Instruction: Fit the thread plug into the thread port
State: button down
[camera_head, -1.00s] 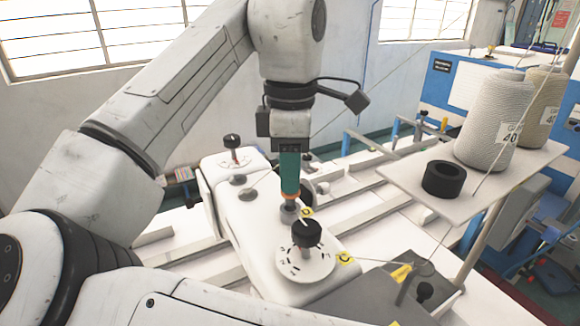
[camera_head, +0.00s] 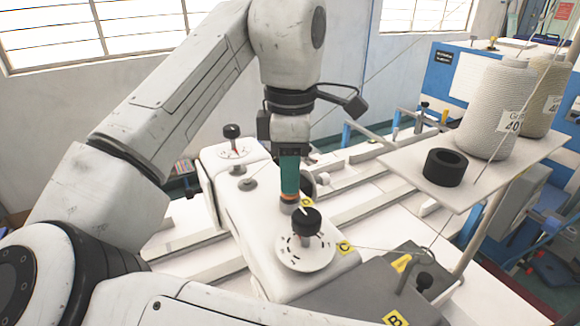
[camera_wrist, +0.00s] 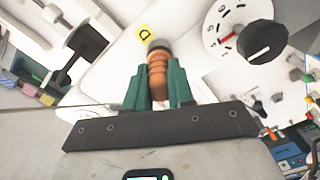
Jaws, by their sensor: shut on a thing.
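My gripper (camera_head: 289,178) has green fingers and points down over the white sewing machine head (camera_head: 262,215). It is shut on the thread plug, an orange ribbed piece (camera_head: 288,197) that shows just below the fingertips. In the wrist view the plug (camera_wrist: 157,75) sits between the two green fingers (camera_wrist: 157,93), with a dark grey end pointing away, near the yellow D label (camera_wrist: 145,33). In the head view a grey part sits under the orange section, close above or at the machine top. I cannot tell whether it is plug or port. The thread port is not clearly visible.
A numbered dial with a black knob (camera_head: 306,222) stands just in front of the plug. Another dial (camera_head: 232,131) is at the machine's far end. Thread cones (camera_head: 490,110) and a black ring (camera_head: 444,167) sit on a shelf at right. Thin threads cross the scene.

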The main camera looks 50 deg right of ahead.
jog(key=shift+f, duration=0.4)
jog(key=c, duration=0.9)
grip_release()
notch_tip(320, 180, up, 11)
jog(key=shift+f, duration=0.1)
jog(key=shift+f, duration=0.1)
